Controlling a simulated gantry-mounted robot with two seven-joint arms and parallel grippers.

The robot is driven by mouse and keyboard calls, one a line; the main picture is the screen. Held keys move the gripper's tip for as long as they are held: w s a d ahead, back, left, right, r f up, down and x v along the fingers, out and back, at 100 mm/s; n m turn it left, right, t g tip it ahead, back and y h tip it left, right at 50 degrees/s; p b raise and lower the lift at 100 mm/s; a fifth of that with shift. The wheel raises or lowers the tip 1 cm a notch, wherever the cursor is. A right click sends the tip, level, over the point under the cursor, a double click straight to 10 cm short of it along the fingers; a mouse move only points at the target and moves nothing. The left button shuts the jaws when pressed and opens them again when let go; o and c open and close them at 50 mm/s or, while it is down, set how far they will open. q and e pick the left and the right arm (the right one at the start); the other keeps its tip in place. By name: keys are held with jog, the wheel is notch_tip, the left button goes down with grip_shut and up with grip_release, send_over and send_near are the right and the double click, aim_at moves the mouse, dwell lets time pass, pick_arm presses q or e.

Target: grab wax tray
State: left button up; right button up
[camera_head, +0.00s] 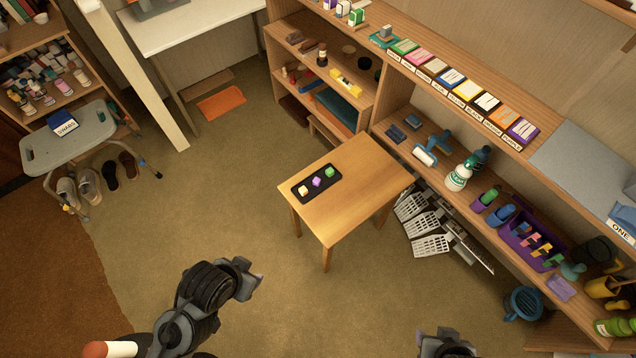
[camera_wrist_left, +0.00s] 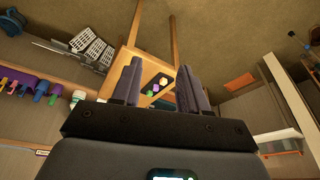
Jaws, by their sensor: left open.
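The wax tray is a small black tray (camera_head: 324,183) on a small wooden table (camera_head: 360,195), near the table's left corner. It holds an orange-cream, a purple and a green cube. In the left wrist view the tray (camera_wrist_left: 150,93) shows between the open fingers, farther off. My left gripper (camera_head: 253,280) is empty, apart from the tray, in front of the table and to its left. Its two fingers are spread in the wrist view (camera_wrist_left: 160,68). Part of my right arm's end (camera_head: 445,343) shows at the bottom edge; its fingers cannot be made out.
A long wooden shelf unit (camera_head: 470,185) with bottles and brushes runs along the right, close behind the table. White slotted racks (camera_head: 430,245) stand beside the table's right side. A grey stool (camera_head: 68,145) stands at the left. The carpet (camera_head: 220,190) left of the table is clear.

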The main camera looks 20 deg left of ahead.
pick_arm(q)
jog(key=o, duration=1.1)
jog(key=shift+c, duration=0.2)
